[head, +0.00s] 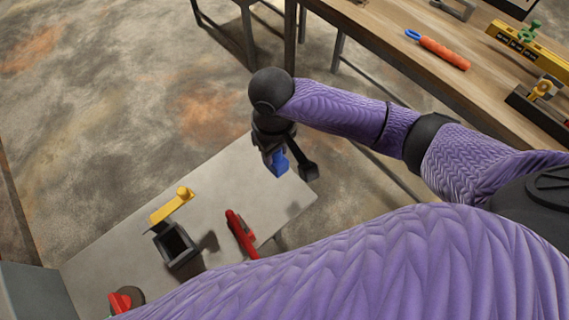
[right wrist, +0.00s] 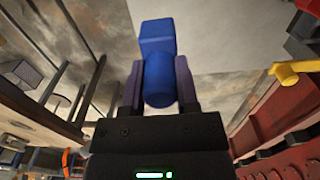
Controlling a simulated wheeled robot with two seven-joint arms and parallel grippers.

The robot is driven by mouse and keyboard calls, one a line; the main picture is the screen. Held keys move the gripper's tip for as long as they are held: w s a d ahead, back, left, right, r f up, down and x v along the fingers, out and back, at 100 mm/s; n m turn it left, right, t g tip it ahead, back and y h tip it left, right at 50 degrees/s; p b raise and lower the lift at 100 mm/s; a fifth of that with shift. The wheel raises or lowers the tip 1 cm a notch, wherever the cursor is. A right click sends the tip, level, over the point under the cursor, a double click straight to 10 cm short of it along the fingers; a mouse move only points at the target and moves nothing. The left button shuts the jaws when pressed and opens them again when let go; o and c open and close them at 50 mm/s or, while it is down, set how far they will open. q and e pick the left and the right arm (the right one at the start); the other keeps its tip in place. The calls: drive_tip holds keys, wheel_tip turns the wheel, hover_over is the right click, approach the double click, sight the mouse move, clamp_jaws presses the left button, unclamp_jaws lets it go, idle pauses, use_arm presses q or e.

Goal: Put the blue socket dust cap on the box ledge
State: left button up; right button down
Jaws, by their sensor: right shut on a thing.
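The blue socket dust cap (head: 277,163) is between the fingers of my right gripper (head: 272,150). In the right wrist view, the cap (right wrist: 157,80) shows as a round blue body with a square block beyond it, with a finger on each side. In the head view, it appears over the far right end of a flat grey surface (head: 215,170), which looks like the box ledge. I cannot tell whether the cap touches that surface. My left gripper is not in view.
A dark open socket with a yellow lever (head: 172,205), a red handle (head: 241,234) and a red knob (head: 120,302) stand on the grey surface. A wooden workbench (head: 400,45) with an orange-handled tool (head: 443,52) is at the upper right. The far part of the grey surface is bare.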

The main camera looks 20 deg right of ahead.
drive_tip(key=f+b, duration=0.1)
drive_tip(key=f, duration=0.3)
drive_tip(key=f+b, duration=0.1)
drive_tip(key=f, duration=0.3)
drive_tip(key=shift+a+f+b, duration=0.2)
drive_tip(key=shift+f+b, duration=0.05)
drive_tip(key=shift+b, duration=0.15)
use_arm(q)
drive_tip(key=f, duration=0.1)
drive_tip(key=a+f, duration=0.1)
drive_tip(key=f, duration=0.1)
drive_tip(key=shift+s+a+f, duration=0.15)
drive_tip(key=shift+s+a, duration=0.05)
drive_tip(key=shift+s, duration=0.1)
use_arm(e)
drive_tip(key=shift+c, duration=1.8)
unclamp_jaws()
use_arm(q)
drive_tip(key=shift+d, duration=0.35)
use_arm(e)
wheel_tip(320, 180, up, 12)
drive_tip(key=p, duration=0.4)
drive_tip(key=shift+p, duration=0.35)
drive_tip(key=shift+r, duration=0.1)
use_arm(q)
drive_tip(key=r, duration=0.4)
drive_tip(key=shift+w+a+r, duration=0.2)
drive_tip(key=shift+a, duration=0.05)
